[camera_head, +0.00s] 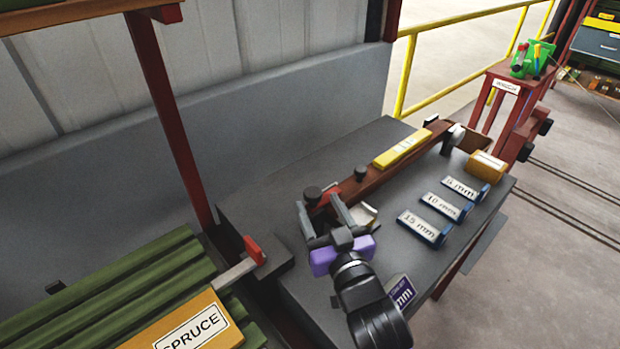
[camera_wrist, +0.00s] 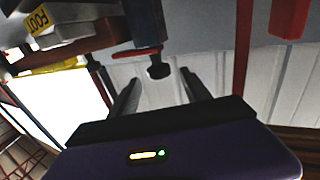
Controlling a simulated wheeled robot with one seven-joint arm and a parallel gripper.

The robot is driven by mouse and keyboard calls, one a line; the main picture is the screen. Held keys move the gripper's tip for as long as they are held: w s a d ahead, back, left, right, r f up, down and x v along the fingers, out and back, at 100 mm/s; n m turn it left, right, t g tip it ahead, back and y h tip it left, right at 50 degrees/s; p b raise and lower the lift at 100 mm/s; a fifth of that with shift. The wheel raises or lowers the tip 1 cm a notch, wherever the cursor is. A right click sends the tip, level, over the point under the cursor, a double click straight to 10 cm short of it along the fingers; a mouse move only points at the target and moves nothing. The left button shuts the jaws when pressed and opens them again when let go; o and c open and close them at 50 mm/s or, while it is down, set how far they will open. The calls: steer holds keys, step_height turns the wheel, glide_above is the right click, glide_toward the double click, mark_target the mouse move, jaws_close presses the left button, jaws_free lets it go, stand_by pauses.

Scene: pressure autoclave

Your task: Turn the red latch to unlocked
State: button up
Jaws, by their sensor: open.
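The red latch (camera_head: 327,196) is a small red piece near the left end of a long brown fixture on the dark bench. A black round knob (camera_head: 312,193) stands at its end. In the wrist view the red latch (camera_wrist: 140,52) shows at the top, with the black knob (camera_wrist: 158,71) near it. My gripper (camera_head: 319,203), with a purple body, is open beside the latch. In the wrist view my gripper's fingers (camera_wrist: 161,80) are spread, with the knob appearing between their tips. I cannot tell whether they touch it. My fingers partly cover the latch in the head view.
The bench (camera_head: 290,275) also bears a yellow block (camera_head: 402,147), several blue-based millimetre labels and an orange box (camera_head: 486,166). A red-ended bar (camera_head: 253,250) sticks out at the left, by the green stack marked spruce (camera_head: 195,328). A grey wall (camera_head: 290,120) stands behind.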

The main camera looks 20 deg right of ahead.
mark_target(310, 188)
steer(key=shift+w+d+f, duration=0.1)
steer(key=shift+w, duration=0.05)
steer(key=w, duration=0.7)
steer(key=shift+w+d, duration=0.2)
steer(key=shift+d, duration=0.05)
jaws_close()
stand_by(1.2)
